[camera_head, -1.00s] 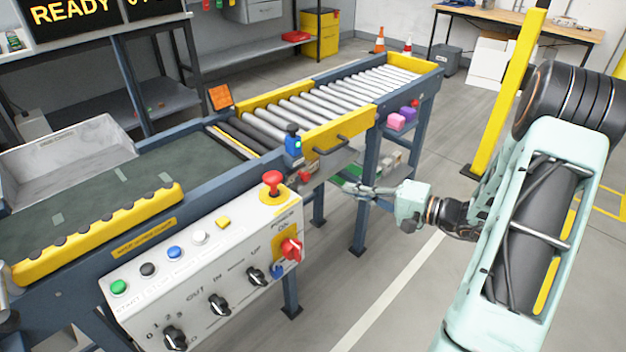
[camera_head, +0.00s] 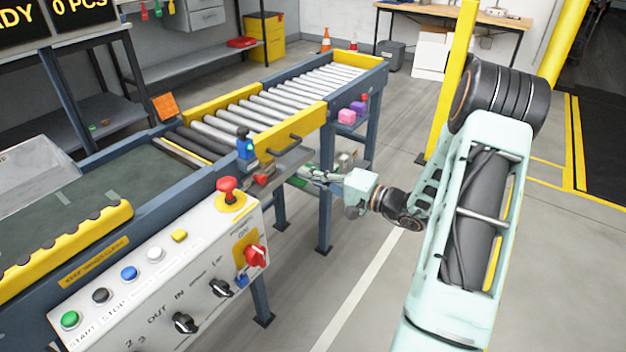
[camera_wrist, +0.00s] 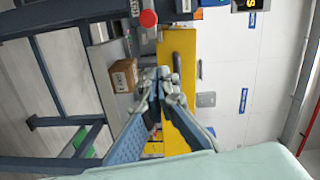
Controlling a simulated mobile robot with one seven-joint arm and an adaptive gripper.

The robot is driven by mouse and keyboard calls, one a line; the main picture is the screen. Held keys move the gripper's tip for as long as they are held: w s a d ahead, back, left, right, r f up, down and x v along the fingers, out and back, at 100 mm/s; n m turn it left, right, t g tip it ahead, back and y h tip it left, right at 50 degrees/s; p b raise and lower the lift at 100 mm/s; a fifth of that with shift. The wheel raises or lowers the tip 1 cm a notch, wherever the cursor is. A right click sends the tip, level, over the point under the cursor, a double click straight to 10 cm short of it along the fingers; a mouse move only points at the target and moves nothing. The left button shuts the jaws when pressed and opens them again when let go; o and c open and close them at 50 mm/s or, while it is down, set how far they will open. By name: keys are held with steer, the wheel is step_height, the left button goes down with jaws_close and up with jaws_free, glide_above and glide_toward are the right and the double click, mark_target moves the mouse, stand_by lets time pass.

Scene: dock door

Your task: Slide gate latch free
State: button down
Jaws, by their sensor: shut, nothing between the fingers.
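The yellow gate panel (camera_head: 290,132) with a dark handle (camera_head: 284,143) stands at the side of the roller conveyor. A small red knob (camera_head: 262,180) sits below and left of the handle, by a grey plate; it may be the latch's knob. In the wrist view, a red round knob (camera_wrist: 148,18) is near the top, beside the yellow panel (camera_wrist: 178,105) and its dark handle (camera_wrist: 179,68). My gripper (camera_head: 306,173) is right of the red knob and below the handle, apart from both in the head view. Its fingers (camera_wrist: 164,74) are shut and empty. The latch bar is not clear.
A control panel (camera_head: 150,285) with a red emergency button (camera_head: 228,189) stands at the front left. A blue device (camera_head: 245,147) stands left of the handle. Pink and purple blocks (camera_head: 350,112) are on a shelf behind. A brown box (camera_wrist: 124,75) is near the fingers in the wrist view. The right floor is open.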

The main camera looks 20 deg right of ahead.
mark_target(261, 171)
steer(key=w+a, duration=0.1)
steer(key=a, duration=0.1)
steer(key=a+b, duration=0.1)
steer(key=a, duration=0.1)
steer(key=w+a+f, duration=0.1)
steer(key=a, duration=0.2)
steer(key=shift+w+b, duration=0.3)
steer(key=shift+a, duration=0.1)
